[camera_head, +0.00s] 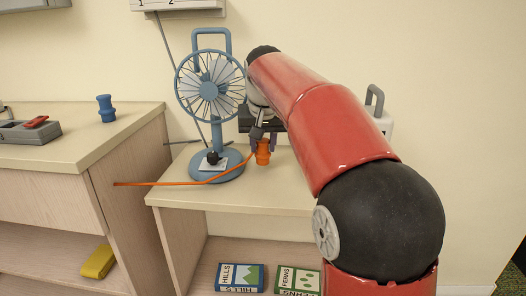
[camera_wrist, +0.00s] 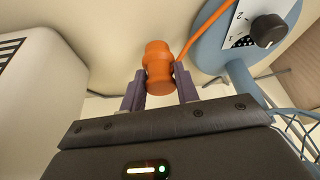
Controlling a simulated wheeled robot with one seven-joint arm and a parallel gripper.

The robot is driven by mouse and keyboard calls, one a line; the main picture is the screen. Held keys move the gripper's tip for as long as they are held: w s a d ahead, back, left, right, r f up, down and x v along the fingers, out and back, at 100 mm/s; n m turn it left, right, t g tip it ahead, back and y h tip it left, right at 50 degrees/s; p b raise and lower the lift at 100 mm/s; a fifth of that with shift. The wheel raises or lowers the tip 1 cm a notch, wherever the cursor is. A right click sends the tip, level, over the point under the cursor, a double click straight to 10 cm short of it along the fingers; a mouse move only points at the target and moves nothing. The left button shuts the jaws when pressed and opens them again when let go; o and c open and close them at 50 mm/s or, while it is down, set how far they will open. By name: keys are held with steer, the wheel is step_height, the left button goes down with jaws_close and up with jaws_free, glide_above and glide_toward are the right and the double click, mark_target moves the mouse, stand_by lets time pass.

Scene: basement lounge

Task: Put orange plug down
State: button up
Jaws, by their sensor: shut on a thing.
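The orange plug (camera_head: 263,153) is a small ridged piece at the back right of the fan's shelf top. My gripper (camera_head: 264,137) reaches down over it from above and is shut on it. In the wrist view the orange plug (camera_wrist: 157,68) sits between the two purple-grey fingers of my gripper (camera_wrist: 159,82). An orange cord (camera_head: 190,183) runs from the left, past the front of the fan base, up to beside the plug. I cannot tell whether the plug's lower end touches the shelf top.
A blue fan (camera_head: 208,92) with a dark knob stands just left of the plug. A white item with a grey handle (camera_head: 375,101) is behind my arm. A blue plug-like piece (camera_head: 106,108) stands on the left cabinet. The shelf top's front (camera_head: 235,198) is clear.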

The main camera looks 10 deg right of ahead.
steer(key=shift+x, duration=0.85)
steer(key=shift+s+f, duration=0.15)
steer(key=shift+s, duration=0.05)
steer(key=o, duration=1)
steer(key=p+v, duration=0.2)
steer(key=v, duration=1)
